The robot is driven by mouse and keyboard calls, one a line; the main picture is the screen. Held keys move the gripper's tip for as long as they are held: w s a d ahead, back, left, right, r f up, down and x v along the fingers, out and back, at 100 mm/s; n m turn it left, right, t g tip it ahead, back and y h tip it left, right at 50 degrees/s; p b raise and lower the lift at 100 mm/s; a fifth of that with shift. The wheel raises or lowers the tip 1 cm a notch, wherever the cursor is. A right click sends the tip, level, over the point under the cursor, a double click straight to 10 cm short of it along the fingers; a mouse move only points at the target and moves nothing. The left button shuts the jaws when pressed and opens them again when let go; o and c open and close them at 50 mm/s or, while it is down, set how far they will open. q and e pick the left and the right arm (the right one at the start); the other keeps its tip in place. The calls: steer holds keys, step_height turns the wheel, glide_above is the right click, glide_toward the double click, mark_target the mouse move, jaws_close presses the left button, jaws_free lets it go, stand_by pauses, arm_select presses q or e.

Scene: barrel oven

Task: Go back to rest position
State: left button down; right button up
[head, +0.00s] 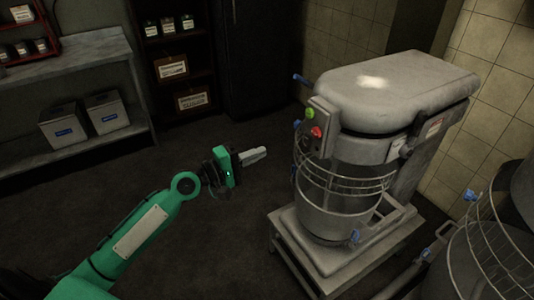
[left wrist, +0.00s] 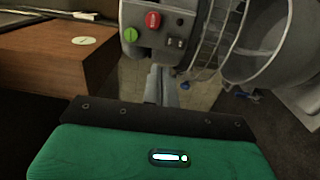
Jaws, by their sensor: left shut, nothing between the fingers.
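My left gripper (head: 254,155) is shut and empty. In the head view its green arm reaches in from the lower left, and the fingers point right, toward the mixer (head: 390,95). A gap shows between the fingertips and the mixer in that picture. In the left wrist view the closed fingers (left wrist: 158,84) show below the mixer's red button (left wrist: 152,20) and green button (left wrist: 130,35). The mixer is a large grey machine with a wire guard and a bowl (head: 335,205). My right gripper is not in view.
A metal shelf (head: 95,55) with two grey bins (head: 62,127) stands at the left. A dark rack (head: 180,50) is at the back. A second machine (head: 500,235) stands at the lower right. The dark floor (head: 200,255) is clear left of the mixer stand. A brown wooden box (left wrist: 60,60) shows in the left wrist view.

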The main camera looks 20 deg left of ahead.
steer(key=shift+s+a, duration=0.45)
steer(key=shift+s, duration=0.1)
